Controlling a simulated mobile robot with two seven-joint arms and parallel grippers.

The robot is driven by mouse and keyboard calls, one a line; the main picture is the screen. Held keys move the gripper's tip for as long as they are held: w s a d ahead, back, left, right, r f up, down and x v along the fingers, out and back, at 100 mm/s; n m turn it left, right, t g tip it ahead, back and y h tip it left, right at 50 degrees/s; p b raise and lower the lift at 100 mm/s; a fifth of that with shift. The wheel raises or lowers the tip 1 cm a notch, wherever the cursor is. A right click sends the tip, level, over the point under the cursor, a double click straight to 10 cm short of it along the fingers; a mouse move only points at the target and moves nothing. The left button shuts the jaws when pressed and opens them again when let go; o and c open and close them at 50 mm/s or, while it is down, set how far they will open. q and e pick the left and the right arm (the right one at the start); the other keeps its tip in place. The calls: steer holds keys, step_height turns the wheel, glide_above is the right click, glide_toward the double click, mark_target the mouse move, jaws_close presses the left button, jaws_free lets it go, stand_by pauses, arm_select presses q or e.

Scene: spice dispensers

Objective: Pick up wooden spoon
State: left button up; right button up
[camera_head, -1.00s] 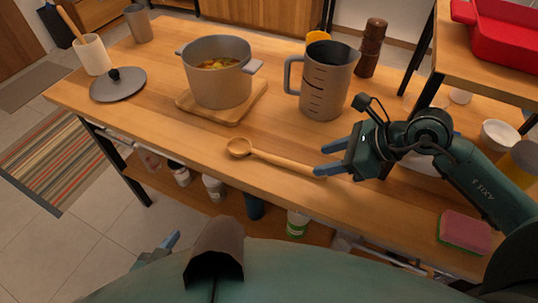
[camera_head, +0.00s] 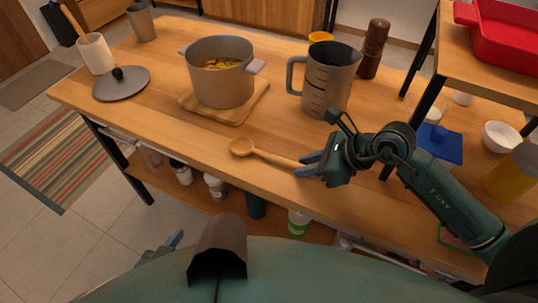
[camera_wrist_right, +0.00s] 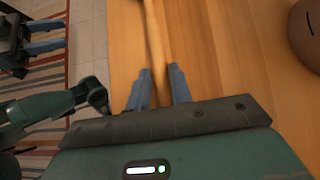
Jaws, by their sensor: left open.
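The wooden spoon (camera_head: 262,153) lies on the wooden table near its front edge, with its bowl to the left. My right gripper (camera_head: 305,165) is at the handle end of the spoon. In the right wrist view the handle (camera_wrist_right: 156,45) runs between the two blue fingers of the right gripper (camera_wrist_right: 160,78), close to both. I cannot tell whether they press on it. My left gripper (camera_wrist_right: 62,37) is open and empty, away from the table over the floor. Only a fingertip of it (camera_head: 173,240) shows low in the head view.
A grey pot (camera_head: 221,78) of food stands on a wooden board (camera_head: 240,115) behind the spoon. A grey measuring jug (camera_head: 328,80) stands behind my right gripper. A lid (camera_head: 122,84) lies at the left. A blue item (camera_head: 440,145) is beside my right arm.

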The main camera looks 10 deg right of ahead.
jaws_close()
steer(key=shift+r, duration=0.15)
